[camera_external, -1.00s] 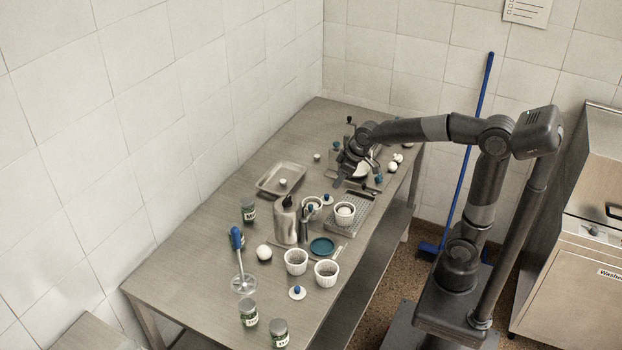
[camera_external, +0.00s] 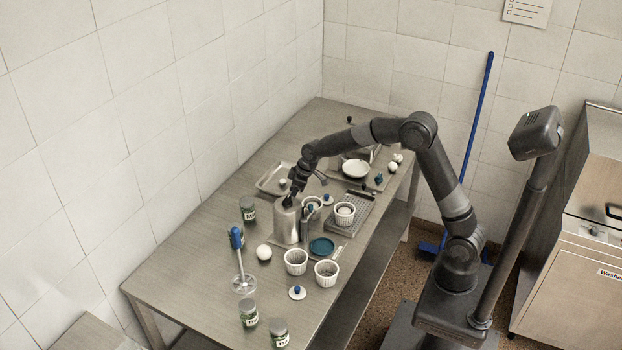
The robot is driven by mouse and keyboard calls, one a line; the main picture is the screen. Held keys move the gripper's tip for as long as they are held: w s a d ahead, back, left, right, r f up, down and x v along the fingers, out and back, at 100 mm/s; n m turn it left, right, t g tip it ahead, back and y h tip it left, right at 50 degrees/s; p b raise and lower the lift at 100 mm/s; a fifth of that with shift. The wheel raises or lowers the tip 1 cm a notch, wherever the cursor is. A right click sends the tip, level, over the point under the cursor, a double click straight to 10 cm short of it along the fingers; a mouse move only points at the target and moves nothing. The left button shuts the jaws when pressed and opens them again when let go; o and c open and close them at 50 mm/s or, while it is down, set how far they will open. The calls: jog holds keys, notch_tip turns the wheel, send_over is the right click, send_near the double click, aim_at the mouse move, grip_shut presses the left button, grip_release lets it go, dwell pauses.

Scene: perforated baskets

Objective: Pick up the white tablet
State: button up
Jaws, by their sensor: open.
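A small white piece (camera_external: 283,182), which looks like the white tablet, lies in the shallow metal tray (camera_external: 268,190) near the wall side of the table. It is small and partly crowded by my arm in this view. My gripper (camera_external: 295,188) is open and points down just right of the tray, above and behind the steel canister (camera_external: 285,226). Its fingertips overlap the canister's dark top in the picture, so I cannot tell how far apart they are. I see nothing held.
A perforated tray (camera_external: 357,213) with a cup is to the right. A white bowl (camera_external: 355,168) sits further back.

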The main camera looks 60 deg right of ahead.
jog(key=x, duration=0.8)
jog(key=shift+w+d+f, duration=0.1)
jog(key=shift+d+f, duration=0.1)
jog(key=shift+f, duration=0.1)
jog(key=c, duration=1)
